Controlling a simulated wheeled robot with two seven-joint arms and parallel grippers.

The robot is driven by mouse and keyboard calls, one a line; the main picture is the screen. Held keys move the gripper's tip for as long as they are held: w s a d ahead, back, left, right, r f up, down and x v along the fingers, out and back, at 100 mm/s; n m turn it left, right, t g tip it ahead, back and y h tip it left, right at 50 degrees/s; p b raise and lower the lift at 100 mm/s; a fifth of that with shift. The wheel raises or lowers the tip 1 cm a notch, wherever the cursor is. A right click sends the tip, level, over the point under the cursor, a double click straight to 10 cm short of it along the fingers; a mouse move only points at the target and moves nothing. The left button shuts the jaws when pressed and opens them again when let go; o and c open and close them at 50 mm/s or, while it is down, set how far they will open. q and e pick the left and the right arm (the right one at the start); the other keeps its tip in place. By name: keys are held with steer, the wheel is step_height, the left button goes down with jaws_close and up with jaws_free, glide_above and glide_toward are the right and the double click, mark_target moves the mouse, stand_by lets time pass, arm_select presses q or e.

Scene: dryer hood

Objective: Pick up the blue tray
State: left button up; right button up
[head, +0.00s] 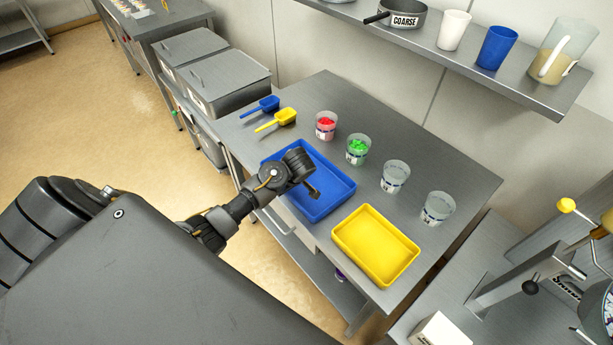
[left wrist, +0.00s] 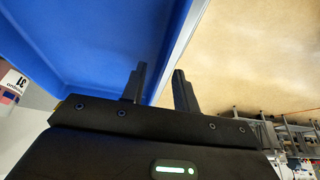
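The blue tray (head: 333,196) lies on the steel table, near its front left edge. My left gripper (head: 314,193) is at the tray's near side and hides part of it. In the left wrist view the blue tray (left wrist: 95,40) fills the upper left, and its pale edge runs down toward the gap between my left gripper's fingers (left wrist: 158,82). One finger shows against the blue tray and the other against the floor. The fingers stand apart; I see no clear contact with the rim. My right gripper is not in view.
A yellow tray (head: 375,246) lies just right of the blue tray. Several cups, including one with red contents (head: 326,125) and one with green (head: 358,149), stand behind. A blue scoop (head: 261,107) and a yellow scoop (head: 277,120) lie at the left. A shelf (head: 430,52) hangs above.

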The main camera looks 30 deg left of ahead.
arm_select(q)
steer(key=shift+x, duration=1.1)
jaws_close()
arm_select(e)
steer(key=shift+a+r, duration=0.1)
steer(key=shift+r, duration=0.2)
arm_select(q)
steer(key=shift+w+r, duration=0.1)
